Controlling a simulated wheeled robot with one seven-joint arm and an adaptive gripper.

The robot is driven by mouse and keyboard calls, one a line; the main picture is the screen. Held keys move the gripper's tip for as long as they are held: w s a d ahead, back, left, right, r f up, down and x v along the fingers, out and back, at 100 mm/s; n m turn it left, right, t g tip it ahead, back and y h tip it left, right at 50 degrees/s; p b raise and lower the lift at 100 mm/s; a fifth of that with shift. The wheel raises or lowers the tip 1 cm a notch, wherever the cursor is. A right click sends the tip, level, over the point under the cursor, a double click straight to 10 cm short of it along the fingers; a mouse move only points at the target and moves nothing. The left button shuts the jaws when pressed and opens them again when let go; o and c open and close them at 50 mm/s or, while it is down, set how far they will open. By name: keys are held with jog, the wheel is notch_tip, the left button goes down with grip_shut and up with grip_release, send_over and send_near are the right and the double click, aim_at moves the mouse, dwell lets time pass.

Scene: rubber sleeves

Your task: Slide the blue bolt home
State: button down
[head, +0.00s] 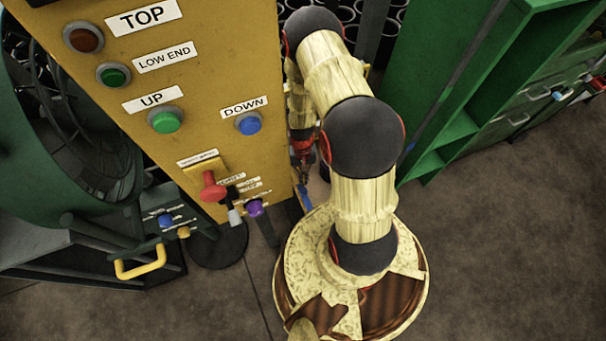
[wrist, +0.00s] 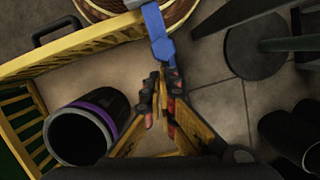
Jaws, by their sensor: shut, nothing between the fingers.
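The blue bolt (wrist: 158,32) shows in the wrist view as a blue bar running from the top edge down towards my fingertips, beside the end of a yellow rail. My gripper (wrist: 163,82) is shut and empty, its fingertips just below the bar's lower end. I cannot tell whether they touch it. In the head view my gripper (head: 304,160) is partly hidden between the yellow panel and my arm, with a small strip of blue (head: 303,196) below it.
A yellow barred frame (wrist: 75,50) and a dark bin with a purple band (wrist: 85,130) lie left in the wrist view. A round dark base (wrist: 252,75) stands right. The yellow control panel (head: 215,85) is close left of my arm; a green cabinet (head: 440,80) is right.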

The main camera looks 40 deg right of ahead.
jog(key=shift+s, duration=0.15)
jog(key=v, duration=1.2)
